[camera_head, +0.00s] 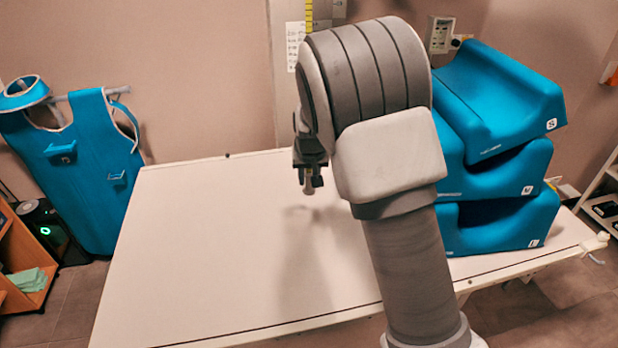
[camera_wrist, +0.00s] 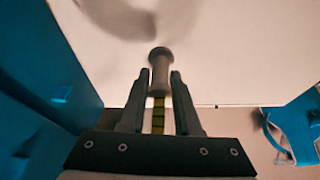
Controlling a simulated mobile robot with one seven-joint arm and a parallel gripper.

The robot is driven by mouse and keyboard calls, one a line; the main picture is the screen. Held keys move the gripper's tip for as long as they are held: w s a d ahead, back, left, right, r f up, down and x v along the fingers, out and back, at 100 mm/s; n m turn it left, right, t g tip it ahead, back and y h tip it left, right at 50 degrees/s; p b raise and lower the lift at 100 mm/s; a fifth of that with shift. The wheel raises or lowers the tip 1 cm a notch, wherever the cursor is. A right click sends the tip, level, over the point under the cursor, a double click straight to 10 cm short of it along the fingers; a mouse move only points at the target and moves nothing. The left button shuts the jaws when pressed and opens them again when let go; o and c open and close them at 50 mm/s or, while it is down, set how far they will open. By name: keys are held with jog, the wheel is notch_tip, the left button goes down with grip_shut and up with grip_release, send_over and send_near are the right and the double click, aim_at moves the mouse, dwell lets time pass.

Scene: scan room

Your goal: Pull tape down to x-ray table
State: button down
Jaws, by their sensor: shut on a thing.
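The yellow tape (camera_head: 309,14) with dark marks hangs by the wall at the top of the head view, and my arm hides its lower part. My gripper (camera_wrist: 160,78) is shut on this handle, with one finger on each side. In the head view my gripper (camera_head: 311,178) is above the far part of the white x-ray table (camera_head: 210,240). A gap to the tabletop seems to remain, and a soft shadow lies below.
Stacked blue cushions (camera_head: 500,165) stand on the table to the right of my arm. A blue apron (camera_head: 85,170) hangs left of the table. A wall control box (camera_head: 440,35) is behind the cushions. The tabletop's left and middle are clear.

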jog(key=shift+f, duration=0.15)
notch_tip(320, 180, down, 14)
jog(key=b, duration=0.9)
jog(key=shift+s+f+b, duration=0.1)
jog(key=shift+f+b, duration=0.1)
jog(key=shift+b, duration=0.15)
jog(key=c, duration=0.7)
grip_release()
jog(key=shift+r, duration=0.1)
jog(key=shift+r, duration=0.15)
jog(key=shift+p+v, duration=0.7)
jog(key=shift+v, duration=7.85)
